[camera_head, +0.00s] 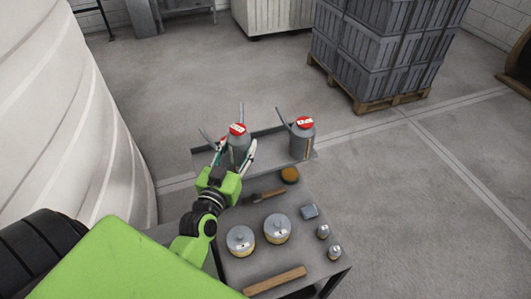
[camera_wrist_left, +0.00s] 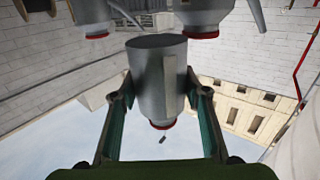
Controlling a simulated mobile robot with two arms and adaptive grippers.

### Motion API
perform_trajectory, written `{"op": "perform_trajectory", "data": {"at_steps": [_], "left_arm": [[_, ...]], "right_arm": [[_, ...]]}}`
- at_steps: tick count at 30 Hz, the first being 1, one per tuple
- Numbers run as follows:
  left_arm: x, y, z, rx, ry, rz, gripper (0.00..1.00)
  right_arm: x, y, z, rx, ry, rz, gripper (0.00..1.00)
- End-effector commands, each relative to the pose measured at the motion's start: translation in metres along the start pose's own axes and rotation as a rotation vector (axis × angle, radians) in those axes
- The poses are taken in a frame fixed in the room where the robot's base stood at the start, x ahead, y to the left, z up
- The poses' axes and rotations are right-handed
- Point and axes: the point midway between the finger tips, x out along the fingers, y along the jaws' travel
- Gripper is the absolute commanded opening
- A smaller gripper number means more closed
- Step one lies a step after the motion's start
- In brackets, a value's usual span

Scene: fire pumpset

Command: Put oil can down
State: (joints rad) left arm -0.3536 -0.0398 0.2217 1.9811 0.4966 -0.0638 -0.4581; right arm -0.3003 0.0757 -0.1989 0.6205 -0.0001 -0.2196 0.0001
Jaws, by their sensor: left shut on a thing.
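My left gripper (camera_head: 235,160) is shut on a grey oil can (camera_head: 238,142) with a red top, near the left part of the table's back ledge. In the left wrist view, which looks upside down, the held can (camera_wrist_left: 153,78) is between the two fingers (camera_wrist_left: 160,115). It appears raised above two other cans beyond it. One is the right oil can (camera_head: 303,140), standing upright on the ledge; it also shows in the wrist view (camera_wrist_left: 93,10). The other can (camera_wrist_left: 205,12) is mostly hidden in the head view behind the held one. My right gripper is not in view.
The grey table (camera_head: 305,262) holds two round tins (camera_head: 240,241), a brush (camera_head: 265,196), a round yellow-brown item (camera_head: 290,175), a small grey block (camera_head: 310,212), small metal pieces (camera_head: 335,252) and a wooden bar (camera_head: 275,281). The ledge (camera_head: 270,150) is bare between the cans.

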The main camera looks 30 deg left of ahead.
Motion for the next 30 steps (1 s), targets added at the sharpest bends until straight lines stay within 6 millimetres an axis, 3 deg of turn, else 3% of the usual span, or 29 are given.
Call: {"op": "perform_trajectory", "data": {"at_steps": [8, 9, 12, 18, 26, 30], "left_arm": [[0.065, 0.026, 0.029, -0.002, 0.003, 0.001, 0.12], [0.07, 0.028, 0.044, -0.002, 0.002, 0.0, 0.12], [0.082, 0.033, 0.061, -0.002, 0.004, 0.0, 0.12], [0.097, 0.04, 0.078, -0.003, 0.004, 0.0, 0.12], [0.104, 0.042, 0.085, -0.001, 0.002, 0.0, 0.12], [0.109, 0.044, 0.101, 0.0, 0.002, 0.0, 0.12]], "right_arm": [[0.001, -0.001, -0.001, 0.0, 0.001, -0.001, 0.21], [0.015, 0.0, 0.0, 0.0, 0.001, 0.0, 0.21], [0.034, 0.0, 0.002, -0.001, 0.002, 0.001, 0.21], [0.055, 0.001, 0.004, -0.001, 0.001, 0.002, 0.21], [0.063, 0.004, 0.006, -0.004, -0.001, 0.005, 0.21], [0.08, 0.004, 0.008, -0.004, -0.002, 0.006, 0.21]]}}
